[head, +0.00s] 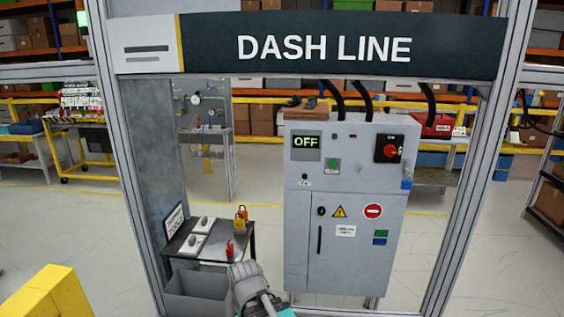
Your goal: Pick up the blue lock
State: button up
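A small blue item (406,184) shows at the right edge of the grey cabinet (300,225). It may be the blue lock, but it is too small to be sure. On the small dark table (240,241) left of the cabinet, a yellow lock (241,216) stands near the back edge and a red lock (230,249) is nearer the front. No blue lock shows on that table. Grey and teal parts of my arm rise from the bottom centre, in front of the table's right front. My gripper's fingers cannot be made out.
The cabinet has an OFF display (306,142) and a red rotary switch (389,149). A grey bin (196,291) stands below the table's front. Metal frame posts stand left and right, and a yellow block (48,296) is at lower left. Floor at right is clear.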

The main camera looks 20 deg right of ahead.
aim_at(407, 184)
jog(key=z, duration=1.3)
jog(key=i, duration=1)
jog(key=z, duration=0.05)
